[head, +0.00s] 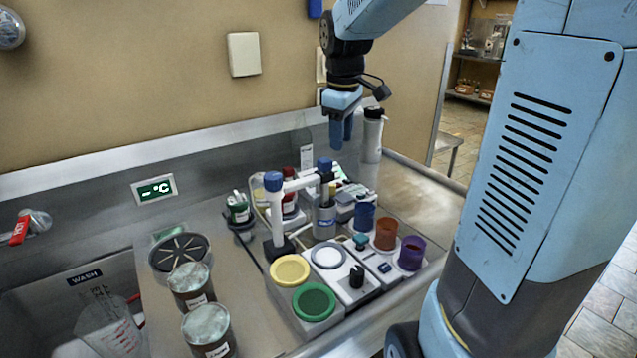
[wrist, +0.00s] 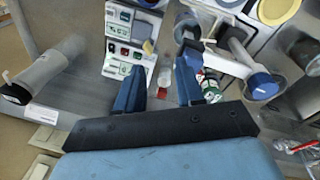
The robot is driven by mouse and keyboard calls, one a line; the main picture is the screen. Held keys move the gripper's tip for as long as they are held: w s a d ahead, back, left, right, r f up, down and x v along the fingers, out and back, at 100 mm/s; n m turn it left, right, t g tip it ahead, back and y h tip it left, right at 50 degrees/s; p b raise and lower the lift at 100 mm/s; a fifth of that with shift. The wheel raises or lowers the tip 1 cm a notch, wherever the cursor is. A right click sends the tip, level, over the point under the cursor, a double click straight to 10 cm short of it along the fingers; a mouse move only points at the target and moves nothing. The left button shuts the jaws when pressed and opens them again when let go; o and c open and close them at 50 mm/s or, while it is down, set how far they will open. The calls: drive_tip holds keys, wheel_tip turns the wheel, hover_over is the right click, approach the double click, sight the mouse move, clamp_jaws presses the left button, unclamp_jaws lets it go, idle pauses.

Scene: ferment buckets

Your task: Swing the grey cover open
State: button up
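A round light-grey cover (head: 328,256) lies flat in the block of coloured round lids on the counter, behind the green lid and right of the yellow one. It looks shut. A pale disc at the top edge of the wrist view (wrist: 229,2) may be the same cover, mostly cut off. My gripper (head: 342,135) hangs in the air above the back of the counter, well behind and above the grey cover. In the wrist view my gripper (wrist: 160,66) has its two blue fingers apart with nothing held between them.
A yellow lid (head: 290,270), a green lid (head: 313,302) and a black knob (head: 356,277) sit close to the cover. Blue-capped white pipes (head: 276,215) stand behind it. Blue, orange (head: 386,233) and purple cups (head: 411,252) stand right. Lidded tins (head: 207,328) and a sink lie left.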

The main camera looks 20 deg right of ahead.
drive_tip(key=w+f+n+g, duration=0.2)
drive_tip(key=w+f+n, duration=0.25)
drive_tip(key=w, duration=0.35)
drive_tip(key=shift+m, duration=0.45)
drive_tip(key=f, duration=1.3)
drive_tip(key=shift+d+f, duration=0.3)
drive_tip(key=shift+f, duration=0.1)
drive_tip(key=shift+c, duration=0.3)
clamp_jaws()
